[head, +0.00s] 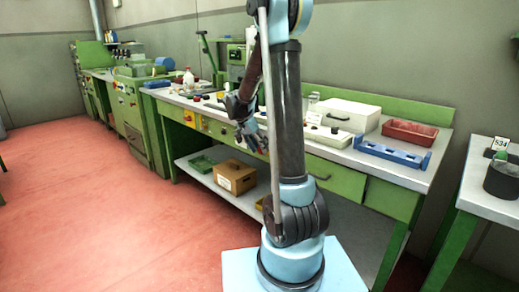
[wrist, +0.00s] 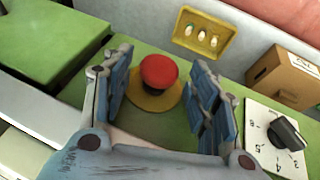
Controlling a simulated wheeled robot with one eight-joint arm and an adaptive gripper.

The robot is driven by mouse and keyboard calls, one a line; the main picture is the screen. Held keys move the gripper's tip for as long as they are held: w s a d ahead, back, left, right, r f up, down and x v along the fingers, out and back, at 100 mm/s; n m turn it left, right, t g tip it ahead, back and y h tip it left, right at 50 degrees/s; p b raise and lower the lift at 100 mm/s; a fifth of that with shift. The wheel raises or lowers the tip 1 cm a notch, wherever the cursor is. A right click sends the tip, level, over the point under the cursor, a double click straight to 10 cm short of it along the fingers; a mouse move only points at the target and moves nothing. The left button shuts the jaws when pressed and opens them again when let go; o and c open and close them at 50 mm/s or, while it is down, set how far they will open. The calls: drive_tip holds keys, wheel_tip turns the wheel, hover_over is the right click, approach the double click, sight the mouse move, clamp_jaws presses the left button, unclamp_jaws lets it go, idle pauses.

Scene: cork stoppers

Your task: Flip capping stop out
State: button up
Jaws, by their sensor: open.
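A red mushroom button (wrist: 158,71) on a round yellow base (wrist: 152,101) sits on a green panel in the wrist view. It appears between the two fingers of my gripper (wrist: 155,76), which are open and hold nothing. I cannot tell whether the fingers touch it. A yellow plate (wrist: 219,39) with three small pale toggles or lamps is beyond the button. No label shows which control is the capping stop. In the head view my gripper (head: 247,128) is at the front edge of the green workbench (head: 340,178), and the red button cannot be made out.
In the wrist view, a black dial (wrist: 287,131) on a white numbered plate is close to the right finger. A cardboard box (head: 236,178) stands on the lower shelf. A blue rack (head: 392,153) and red tray (head: 410,132) are on the bench at right. The red floor at left is clear.

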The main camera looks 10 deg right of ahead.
drive_tip(key=shift+f, duration=0.1)
clamp_jaws()
drive_tip(key=shift+s+a, duration=0.35)
drive_tip(key=shift+a, duration=0.25)
drive_tip(key=shift+c, duration=0.9)
unclamp_jaws()
drive_tip(key=shift+a, duration=0.1)
drive_tip(key=shift+o, duration=0.9)
